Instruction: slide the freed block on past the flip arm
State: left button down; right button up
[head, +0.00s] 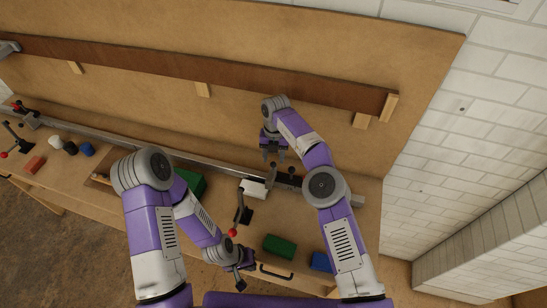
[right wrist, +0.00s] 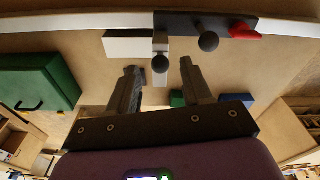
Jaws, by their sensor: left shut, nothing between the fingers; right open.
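A white block (head: 253,188) lies against the front of the metal rail on the bench. It also shows in the right wrist view (right wrist: 128,46). Right beside it, a black plate with round knobs (head: 288,180) sits along the rail; in the right wrist view the plate (right wrist: 190,22) has a red piece at its right end. A grey bar with a black knob (right wrist: 160,62) stands at the white block's right end; I cannot tell whether it is the flip arm. My right gripper (head: 273,157) is open and empty near the knobs. My left gripper (head: 241,282) is shut and empty near the bench's front edge.
A black lever with a red ball (head: 232,233) stands in front of the white block. A green block (head: 280,246) and a blue block (head: 320,262) lie on the bench at right. A green box (head: 190,183) is partly hidden behind my left arm. A brown beam (head: 200,75) runs above.

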aim_at(256, 190)
jog(key=k, duration=1.5)
